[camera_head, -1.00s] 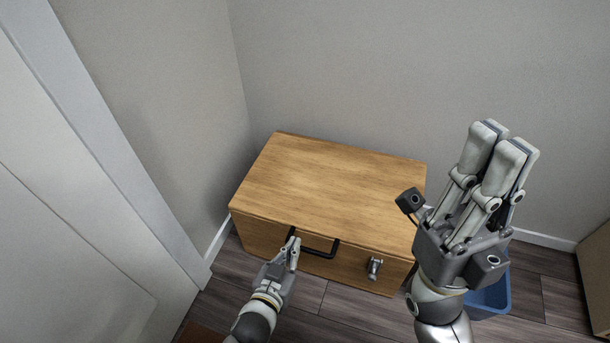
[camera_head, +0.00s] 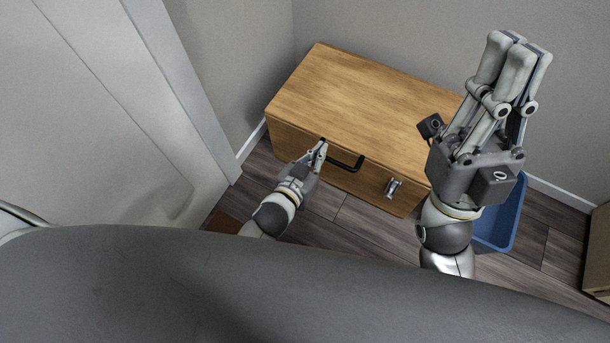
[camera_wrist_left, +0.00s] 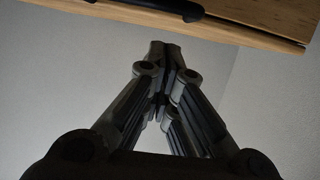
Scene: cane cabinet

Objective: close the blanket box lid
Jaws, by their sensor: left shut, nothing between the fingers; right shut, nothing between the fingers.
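The wooden blanket box (camera_head: 345,92) stands on the floor in the corner, and its flat lid lies down on the body in the head view. A black handle (camera_head: 346,163) and a metal latch (camera_head: 393,188) are on its front face. My left gripper (camera_head: 320,147) is shut, at the box front by the left end of the handle; I cannot tell if it touches. In the left wrist view the shut fingers (camera_wrist_left: 165,50) point toward the box front (camera_wrist_left: 240,35) and show a gap below it. My right gripper (camera_head: 517,45) is shut and raised, covering the box's right end.
A blue bin (camera_head: 502,220) stands on the floor right of the box, partly behind my right arm. A white door (camera_head: 100,110) is at the left, and grey walls close in behind the box. A brown cabinet edge (camera_head: 597,255) shows at the far right.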

